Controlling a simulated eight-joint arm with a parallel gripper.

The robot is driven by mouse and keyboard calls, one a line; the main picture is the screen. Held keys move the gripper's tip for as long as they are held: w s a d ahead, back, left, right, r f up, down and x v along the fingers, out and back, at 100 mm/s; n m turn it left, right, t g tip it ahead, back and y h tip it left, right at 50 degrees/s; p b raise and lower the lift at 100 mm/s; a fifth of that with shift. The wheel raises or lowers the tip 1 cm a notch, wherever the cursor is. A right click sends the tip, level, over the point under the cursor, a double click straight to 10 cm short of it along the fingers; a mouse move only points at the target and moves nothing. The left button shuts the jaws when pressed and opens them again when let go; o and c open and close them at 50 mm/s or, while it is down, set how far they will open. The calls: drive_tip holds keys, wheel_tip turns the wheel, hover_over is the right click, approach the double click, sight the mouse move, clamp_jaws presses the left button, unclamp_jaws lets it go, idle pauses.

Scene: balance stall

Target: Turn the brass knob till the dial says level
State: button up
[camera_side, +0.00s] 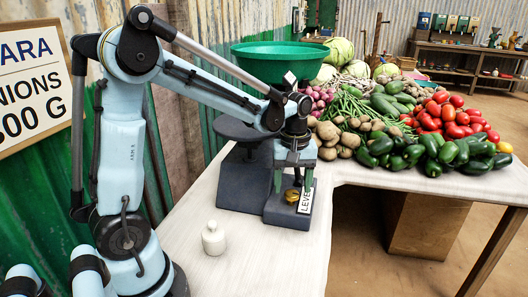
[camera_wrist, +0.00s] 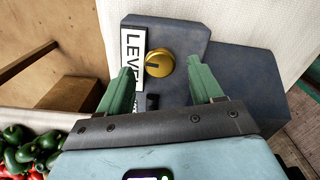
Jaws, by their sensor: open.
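The brass knob (camera_side: 292,196) sits on the low front block of a dark grey balance (camera_side: 240,178). In the wrist view the knob (camera_wrist: 159,64) is round and gold with a dark line on its face. A white label reading "LEVE", its end hidden, stands beside it (camera_side: 305,201), also in the wrist view (camera_wrist: 132,52). I cannot make out a dial reading. My gripper (camera_side: 293,180) points down above the block. In the wrist view its green fingers (camera_wrist: 160,82) are spread wide, with the knob beyond and between them, apart from both.
A green bowl (camera_side: 279,61) and a dark pan (camera_side: 249,131) are behind my gripper. A small white weight (camera_side: 213,239) stands on the pale table (camera_side: 283,262). Vegetables (camera_side: 440,130) are heaped to the right. The table front is mostly clear.

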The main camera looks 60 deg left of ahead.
sight(291, 195)
wheel_tip(291, 195, up, 10)
idle(0.5)
drive_tip(key=s+d+f+m+t, duration=0.5)
drive_tip(key=s+d+m+t, duration=0.2)
drive_tip(key=m, duration=0.5)
drive_tip(key=shift+s, duration=0.8)
drive_tip(key=shift+r, duration=0.1)
idle(1.4)
